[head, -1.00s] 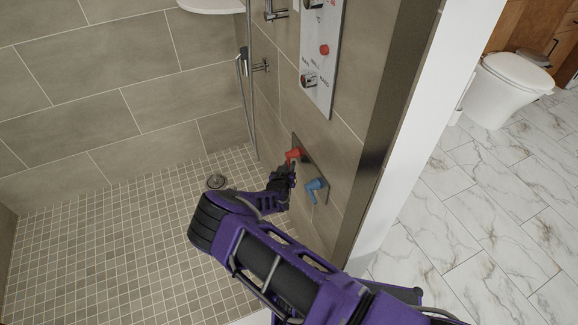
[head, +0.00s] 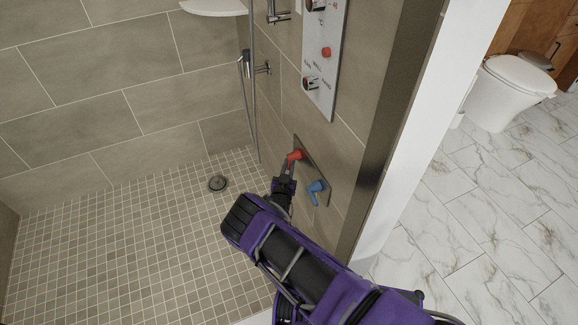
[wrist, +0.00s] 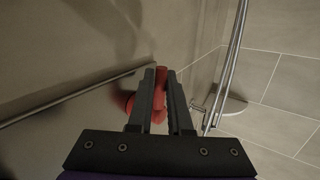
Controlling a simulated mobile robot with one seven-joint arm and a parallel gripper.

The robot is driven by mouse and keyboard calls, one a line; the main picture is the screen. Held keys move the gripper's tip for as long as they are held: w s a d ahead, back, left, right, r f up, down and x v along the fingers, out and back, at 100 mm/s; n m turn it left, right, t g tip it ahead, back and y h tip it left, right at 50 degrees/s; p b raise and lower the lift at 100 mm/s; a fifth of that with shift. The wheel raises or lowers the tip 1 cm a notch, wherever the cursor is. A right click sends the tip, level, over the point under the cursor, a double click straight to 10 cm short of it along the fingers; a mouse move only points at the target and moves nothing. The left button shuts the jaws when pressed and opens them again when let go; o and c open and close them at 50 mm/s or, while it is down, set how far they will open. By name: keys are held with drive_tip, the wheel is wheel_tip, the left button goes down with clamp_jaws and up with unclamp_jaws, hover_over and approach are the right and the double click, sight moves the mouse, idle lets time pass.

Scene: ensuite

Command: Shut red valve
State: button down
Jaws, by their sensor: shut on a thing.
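The red valve (head: 295,155) is a small lever handle on a metal plate on the shower's right wall, above and left of a blue valve (head: 317,188). My gripper (head: 289,165) reaches it from below and left in the head view. In the wrist view my gripper (wrist: 161,88) has its two fingers on either side of the red valve's handle (wrist: 161,75), shut on it. Part of the red valve's round base (wrist: 124,100) shows left of the fingers. The fingers hide part of the handle.
A control panel (head: 324,60) with knobs and a red button is higher on the same wall. A shower hose (head: 251,100) hangs at the corner. A drain (head: 217,183) lies in the tiled floor, which is clear. A wall edge and white post stand to the right.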

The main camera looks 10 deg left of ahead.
drive_tip(key=c, duration=1.1)
unclamp_jaws()
drive_tip(key=s+p, duration=0.1)
drive_tip(key=s, duration=0.4)
drive_tip(key=s+r, duration=0.1)
drive_tip(key=s, duration=0.5)
drive_tip(key=s+d+p, duration=0.1)
drive_tip(key=s, duration=0.5)
drive_tip(key=shift+s+r+p, duration=0.15)
drive_tip(key=shift+r+p, duration=0.05)
drive_tip(key=shift+p, duration=0.15)
drive_tip(key=shift+r, duration=0.1)
